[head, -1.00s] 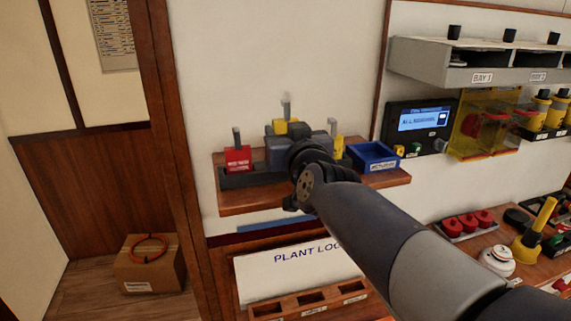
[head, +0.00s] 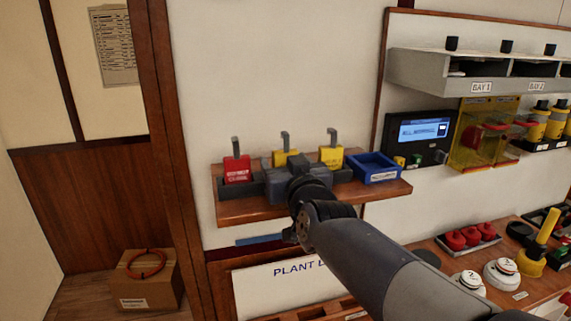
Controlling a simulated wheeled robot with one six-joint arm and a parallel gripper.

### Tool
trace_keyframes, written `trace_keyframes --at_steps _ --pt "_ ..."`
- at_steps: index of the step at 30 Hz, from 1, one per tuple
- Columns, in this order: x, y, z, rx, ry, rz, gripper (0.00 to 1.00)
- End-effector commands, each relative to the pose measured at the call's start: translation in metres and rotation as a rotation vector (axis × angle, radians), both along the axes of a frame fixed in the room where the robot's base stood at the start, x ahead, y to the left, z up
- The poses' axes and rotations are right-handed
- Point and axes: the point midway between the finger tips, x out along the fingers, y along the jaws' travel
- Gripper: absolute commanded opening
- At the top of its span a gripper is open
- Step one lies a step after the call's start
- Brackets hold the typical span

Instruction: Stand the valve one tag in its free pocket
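A dark rack (head: 343,175) stands on the small wooden wall shelf, with three hooked tags upright along it. A red tag with small white lettering (head: 237,172) is at the left end. A yellow tag (head: 332,157) is towards the right. A second yellow tag (head: 281,158) is in the middle, its lower part hidden behind my gripper (head: 281,172). I cannot read which tag is valve one. My gripper is at the middle tag, at rack height. Its fingers are too hidden to tell whether they grip it. The pocket under that tag is hidden.
A blue tray (head: 372,168) stands at the shelf's (head: 385,192) right end, close to the rack. A panel with a blue screen (head: 420,133) is on the wall to the right. Red and white buttons stand on the lower bench (head: 430,258). The wall above the tags is clear.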

Motion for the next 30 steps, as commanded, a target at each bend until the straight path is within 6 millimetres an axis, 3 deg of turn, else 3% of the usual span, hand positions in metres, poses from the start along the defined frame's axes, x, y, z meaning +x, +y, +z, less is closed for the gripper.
trace_keyframes --at_steps 11,30 --pt "0.0 0.0 0.005 0.0 0.0 0.0 0.67" --pt "-0.092 -0.026 0.005 0.002 -0.002 0.001 0.67"
